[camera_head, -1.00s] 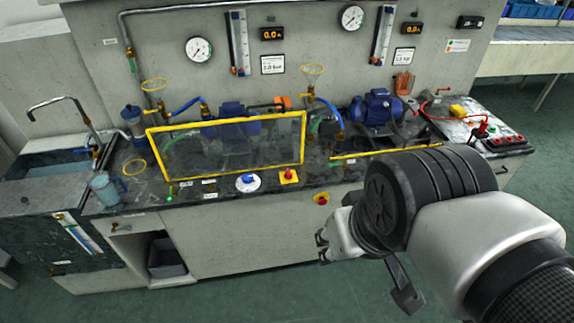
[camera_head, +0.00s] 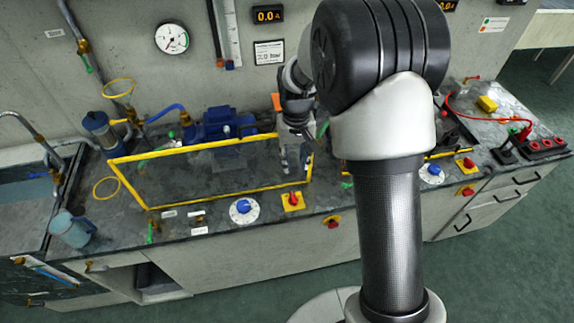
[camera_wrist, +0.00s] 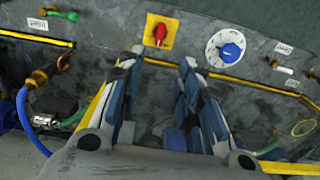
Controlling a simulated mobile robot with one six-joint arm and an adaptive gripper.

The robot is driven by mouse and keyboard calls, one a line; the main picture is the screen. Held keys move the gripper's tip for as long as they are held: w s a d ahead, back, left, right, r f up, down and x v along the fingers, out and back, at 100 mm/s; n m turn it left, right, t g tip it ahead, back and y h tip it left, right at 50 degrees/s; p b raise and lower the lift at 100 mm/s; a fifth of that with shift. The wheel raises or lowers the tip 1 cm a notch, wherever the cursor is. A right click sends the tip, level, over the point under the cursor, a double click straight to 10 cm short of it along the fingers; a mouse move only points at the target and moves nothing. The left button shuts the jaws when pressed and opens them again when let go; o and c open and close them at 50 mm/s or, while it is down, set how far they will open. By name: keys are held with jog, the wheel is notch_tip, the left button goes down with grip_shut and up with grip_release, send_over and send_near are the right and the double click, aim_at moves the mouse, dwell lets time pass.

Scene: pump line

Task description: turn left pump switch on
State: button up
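The left pump switch is a red rotary handle on a square yellow plate (camera_head: 292,201), on the front counter strip before the left pump (camera_head: 222,124). In the wrist view the red handle (camera_wrist: 160,34) shows ahead of the fingertips, left of the blue knob on its white dial (camera_wrist: 226,47). My gripper (camera_head: 293,166) hangs behind the switch, near the right end of the yellow-framed clear guard. In the wrist view its two fingers (camera_wrist: 160,70) are apart with nothing held between them. The gripper is not touching the switch. The left display (camera_head: 268,15) appears to read 0.0.
The yellow-framed guard (camera_head: 148,207) stands just behind the switch row. The white dial (camera_head: 243,211) is left of the switch. Another red knob (camera_head: 333,222) is on the cabinet front. A second dial (camera_head: 432,172) and red switch (camera_head: 466,163) are farther right. My arm hides the right pump.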

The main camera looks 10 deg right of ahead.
aim_at(293, 197)
notch_tip(293, 197, down, 18)
jog(key=b, duration=0.4)
jog(key=shift+r+b, duration=0.15)
jog(key=shift+b, duration=0.15)
grip_shut()
